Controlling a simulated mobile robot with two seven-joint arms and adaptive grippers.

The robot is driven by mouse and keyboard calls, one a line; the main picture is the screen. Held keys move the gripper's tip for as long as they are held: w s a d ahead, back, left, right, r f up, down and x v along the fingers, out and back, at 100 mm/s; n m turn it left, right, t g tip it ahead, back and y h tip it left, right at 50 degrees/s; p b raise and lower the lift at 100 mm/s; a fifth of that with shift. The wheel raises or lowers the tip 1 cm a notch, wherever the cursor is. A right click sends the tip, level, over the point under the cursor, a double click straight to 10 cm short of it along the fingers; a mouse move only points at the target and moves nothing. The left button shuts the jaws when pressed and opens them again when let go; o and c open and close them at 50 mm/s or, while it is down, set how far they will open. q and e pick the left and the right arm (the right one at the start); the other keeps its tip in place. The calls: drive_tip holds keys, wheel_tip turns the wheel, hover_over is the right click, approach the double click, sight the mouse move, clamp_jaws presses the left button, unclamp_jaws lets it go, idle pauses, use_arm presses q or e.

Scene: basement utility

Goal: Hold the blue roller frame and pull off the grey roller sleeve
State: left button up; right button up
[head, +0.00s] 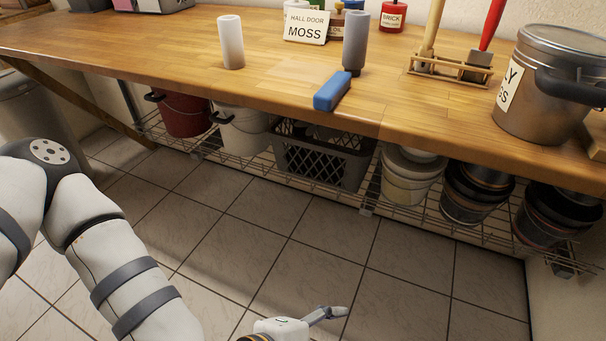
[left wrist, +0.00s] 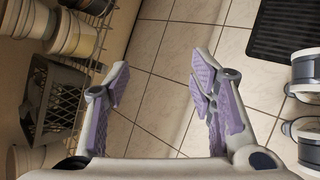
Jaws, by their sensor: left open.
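The blue roller frame (head: 333,91) shows as a blue block near the front edge of the wooden workbench. The grey roller sleeve (head: 355,43) stands upright at its far end; I cannot tell exactly how they join. A separate white cylinder (head: 231,43) stands upright to the left. My left gripper (head: 328,315) is low over the floor, in front of and below the bench, far from the roller. In the left wrist view my left gripper (left wrist: 158,88) is open and empty, with tile floor between its fingers. My right gripper is out of view.
The bench (head: 130,45) carries a "HALL DOOR MOSS" card (head: 306,26), a red tin (head: 392,15), a wooden brush rack (head: 435,70) and a large metal pot (head: 545,95). Below, a wire shelf holds buckets and a dark crate (head: 320,160). The bench's front middle is mostly clear.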

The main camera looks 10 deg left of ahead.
use_arm(q)
drive_tip(key=w+r+n+t, duration=0.5)
drive_tip(key=w+r+n, duration=0.1)
drive_tip(key=w+r, duration=0.4)
drive_tip(key=n+t+y, duration=0.2)
drive_tip(key=n+t, duration=0.4)
drive_tip(key=n, duration=0.4)
approach(333, 83)
drive_tip(key=x, duration=1)
drive_tip(key=shift+f, duration=0.1)
clamp_jaws()
